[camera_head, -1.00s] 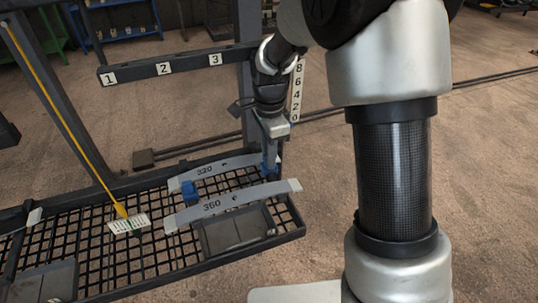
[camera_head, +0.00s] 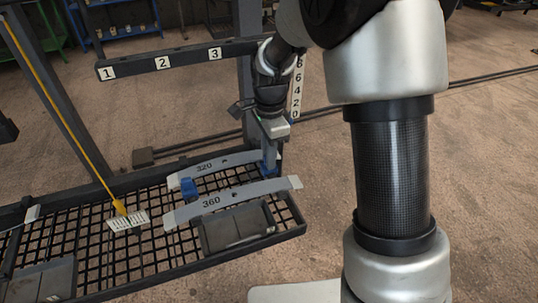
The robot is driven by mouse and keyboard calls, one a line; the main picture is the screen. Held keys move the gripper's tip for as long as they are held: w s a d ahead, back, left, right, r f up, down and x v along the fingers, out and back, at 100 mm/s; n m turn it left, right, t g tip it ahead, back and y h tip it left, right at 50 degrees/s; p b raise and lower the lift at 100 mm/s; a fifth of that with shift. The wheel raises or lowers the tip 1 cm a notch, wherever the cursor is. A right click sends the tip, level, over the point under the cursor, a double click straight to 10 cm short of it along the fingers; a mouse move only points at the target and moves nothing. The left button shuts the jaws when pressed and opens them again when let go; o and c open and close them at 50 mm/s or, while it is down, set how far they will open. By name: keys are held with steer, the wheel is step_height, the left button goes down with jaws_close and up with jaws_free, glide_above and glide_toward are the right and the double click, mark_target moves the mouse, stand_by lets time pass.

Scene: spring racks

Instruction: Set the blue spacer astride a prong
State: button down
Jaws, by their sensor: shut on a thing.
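My gripper (camera_head: 268,160) points down at the right end of the mesh rack, just beyond the right part of the grey strip marked 320 (camera_head: 232,162). It is shut on a small blue piece (camera_head: 268,170), which looks like the blue spacer and is mostly hidden by the fingers. Another blue block (camera_head: 189,187) stands at the left, between the 320 strip and the strip marked 360 (camera_head: 240,197). I cannot make out a prong for certain, nor whether the held piece touches anything beneath it.
The black mesh rack (camera_head: 292,218) has a raised rim. A dark box (camera_head: 236,230) sits by the 360 strip. A yellow pointer (camera_head: 70,115) reaches down to a white scale card (camera_head: 128,220). A numbered bar (camera_head: 185,60) and an upright scale (camera_head: 296,95) stand behind.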

steer(key=c, duration=1.7)
jaws_free()
steer(key=shift+r, duration=0.1)
